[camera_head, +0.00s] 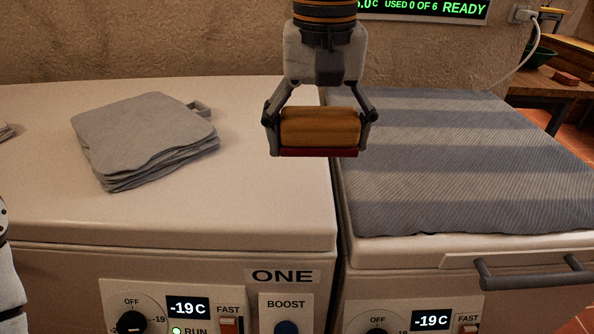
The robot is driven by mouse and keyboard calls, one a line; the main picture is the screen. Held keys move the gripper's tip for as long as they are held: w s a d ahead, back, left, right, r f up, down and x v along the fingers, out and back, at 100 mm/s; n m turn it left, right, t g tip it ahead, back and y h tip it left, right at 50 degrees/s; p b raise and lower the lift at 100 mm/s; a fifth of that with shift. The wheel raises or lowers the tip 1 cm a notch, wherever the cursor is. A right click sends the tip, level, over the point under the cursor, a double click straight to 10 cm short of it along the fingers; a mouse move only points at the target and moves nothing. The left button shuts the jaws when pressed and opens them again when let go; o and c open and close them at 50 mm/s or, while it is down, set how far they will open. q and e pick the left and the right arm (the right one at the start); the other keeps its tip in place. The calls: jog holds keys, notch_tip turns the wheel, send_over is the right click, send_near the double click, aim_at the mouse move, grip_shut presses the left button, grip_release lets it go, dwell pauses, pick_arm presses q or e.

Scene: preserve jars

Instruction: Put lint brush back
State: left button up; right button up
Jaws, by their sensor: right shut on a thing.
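The lint brush (320,124) has a brown wooden block body with a dark red underside. My right gripper (319,138) comes down from the top and is shut on the brush's two ends. The brush is level, red side down, in front of the right edge of the white lid of freezer ONE (250,205). It appears to be held above the lid; the exact height is hard to tell. My left gripper is out of view; only a white part of my left arm shows at the left edge.
A stack of folded grey cloths (145,140) lies on the left lid. A striped grey blanket (460,165) covers the right freezer, which has a dark handle (535,272). A narrow gap separates the freezers. The left lid's front is clear. A wall display (425,8) hangs behind.

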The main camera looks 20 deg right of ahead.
send_over(300, 186)
notch_tip(300, 186, down, 6)
jog(key=shift+s+f, duration=0.1)
jog(key=shift+s, duration=0.05)
jog(key=f, duration=0.3)
jog(key=shift+w+f, duration=0.2)
jog(key=shift+f, duration=0.6)
jog(key=o, duration=1.5)
